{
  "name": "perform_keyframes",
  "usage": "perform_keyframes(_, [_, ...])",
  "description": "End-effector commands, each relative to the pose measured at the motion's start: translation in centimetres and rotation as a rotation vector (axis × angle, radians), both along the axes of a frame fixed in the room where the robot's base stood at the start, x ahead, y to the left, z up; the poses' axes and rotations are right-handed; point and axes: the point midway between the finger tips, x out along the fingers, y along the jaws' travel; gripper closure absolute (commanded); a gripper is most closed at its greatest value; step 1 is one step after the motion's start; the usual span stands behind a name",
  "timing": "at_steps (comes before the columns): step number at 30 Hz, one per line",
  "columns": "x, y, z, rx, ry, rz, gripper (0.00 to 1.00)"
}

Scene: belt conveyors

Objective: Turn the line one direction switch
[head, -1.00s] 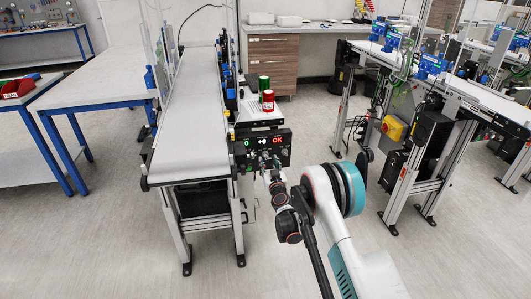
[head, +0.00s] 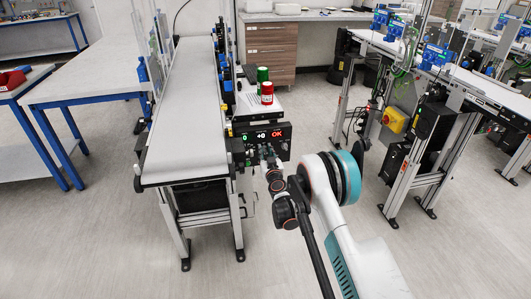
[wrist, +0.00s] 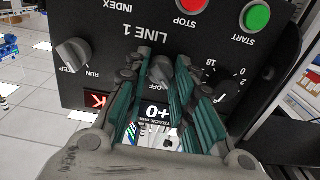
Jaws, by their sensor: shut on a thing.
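The line one control box (head: 262,140) is a black panel at the front right end of the left conveyor. In the wrist view the panel (wrist: 100,45) appears upside down, with "LINE 1" lettering. A grey rotary knob (wrist: 161,69) sits at its middle, under lettering of which "OFF" is readable; the fingers hide the rest. My gripper (wrist: 160,72) has its two green-sided fingers on either side of this knob, shut on it. In the head view my gripper (head: 266,155) is at the panel's front, small and partly hidden by my arm.
Beside the knob are a STEP/RUN knob (wrist: 73,55), a numbered dial (wrist: 226,95), a red STOP button (wrist: 190,5) and a green START button (wrist: 255,16). Green (head: 263,74) and red (head: 267,93) cans stand behind the box. Open floor lies right of the conveyor.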

Motion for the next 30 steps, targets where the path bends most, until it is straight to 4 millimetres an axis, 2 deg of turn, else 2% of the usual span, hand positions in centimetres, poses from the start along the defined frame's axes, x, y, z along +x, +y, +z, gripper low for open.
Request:
perform_keyframes(8, [0.01,-0.02,0.01,0.028,0.008,0.0,1.0])
perform_keyframes(14, [0.01,-0.05,0.01,0.121,0.035,-0.001,1.0])
perform_keyframes(30, [0.04,-0.21,-0.06,0.589,0.171,-0.001,1.0])
